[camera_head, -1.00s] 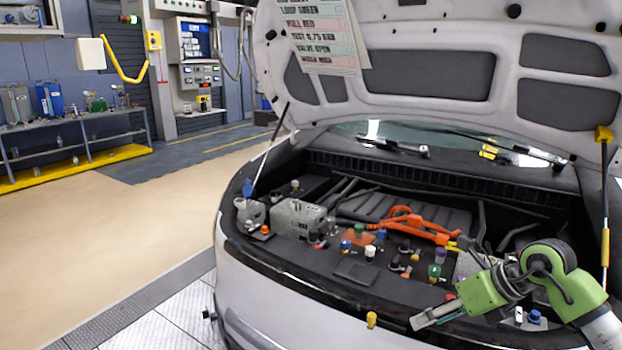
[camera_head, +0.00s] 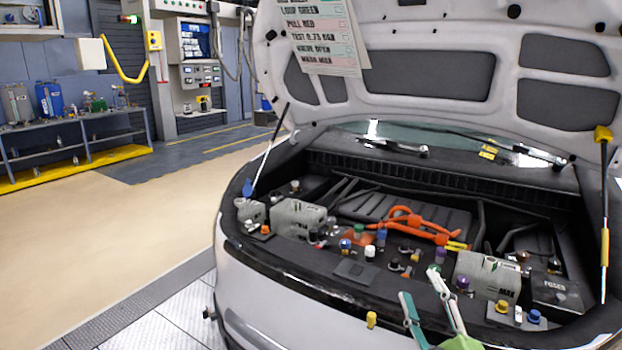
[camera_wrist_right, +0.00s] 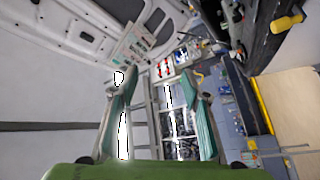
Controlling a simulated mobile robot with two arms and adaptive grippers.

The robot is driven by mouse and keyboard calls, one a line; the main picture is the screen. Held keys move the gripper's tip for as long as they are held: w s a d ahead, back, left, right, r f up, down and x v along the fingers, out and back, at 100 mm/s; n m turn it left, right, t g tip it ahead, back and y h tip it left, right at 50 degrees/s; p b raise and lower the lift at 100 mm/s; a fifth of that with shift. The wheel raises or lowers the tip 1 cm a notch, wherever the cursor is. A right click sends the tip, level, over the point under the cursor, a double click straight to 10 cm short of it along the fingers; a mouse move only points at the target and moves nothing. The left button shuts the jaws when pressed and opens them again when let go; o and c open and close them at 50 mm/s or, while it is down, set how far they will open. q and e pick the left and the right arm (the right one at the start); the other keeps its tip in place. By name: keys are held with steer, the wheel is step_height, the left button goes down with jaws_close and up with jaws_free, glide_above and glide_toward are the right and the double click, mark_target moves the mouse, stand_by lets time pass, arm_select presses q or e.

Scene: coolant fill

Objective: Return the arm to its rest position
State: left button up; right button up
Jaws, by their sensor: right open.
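My right gripper (camera_head: 420,283) shows at the bottom of the head view, over the front edge of the car's engine bay. Its two pale green and grey fingers stand apart, pointing up and away, with nothing between them. In the right wrist view the gripper (camera_wrist_right: 157,80) also has its fingers spread and empty, with the raised hood and the far workshop beyond them. Most of the right arm is out of the head view. My left gripper is in neither view.
The car's hood (camera_head: 425,75) is raised, held by a prop with a yellow end (camera_head: 604,135) at the right. Orange cables (camera_head: 420,225), a grey box (camera_head: 487,275) and several coloured caps fill the bay. A shelf (camera_head: 100,118) stands far left; the floor (camera_head: 110,220) between is clear.

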steer(key=s+d+f+m+g+h, duration=0.2)
steer(key=s+f+m+g, duration=0.3)
steer(key=f, duration=0.5)
steer(key=s+d+f+m+g+h, duration=0.2)
steer(key=s+d+f+m+g, duration=0.15)
steer(key=s+f, duration=0.55)
steer(key=s+a+f+m+g+y, duration=0.1)
steer(key=s+a+f+g, duration=0.3)
steer(key=s, duration=0.4)
steer(key=s+a+f+m+g+y, duration=0.1)
steer(key=s+a+f+g, duration=0.1)
steer(key=s+f+g, duration=0.4)
steer(key=s+f, duration=0.2)
steer(key=f, duration=1.1)
steer(key=s+f, duration=0.2)
steer(key=f, duration=1.2)
steer(key=s+d+f+g, duration=0.1)
steer(key=s+d+f, duration=0.2)
steer(key=s+f, duration=1.3)
steer(key=shift+s+d+f+n, duration=0.15)
steer(key=shift+s+f+n, duration=0.2)
steer(key=shift+s, duration=0.25)
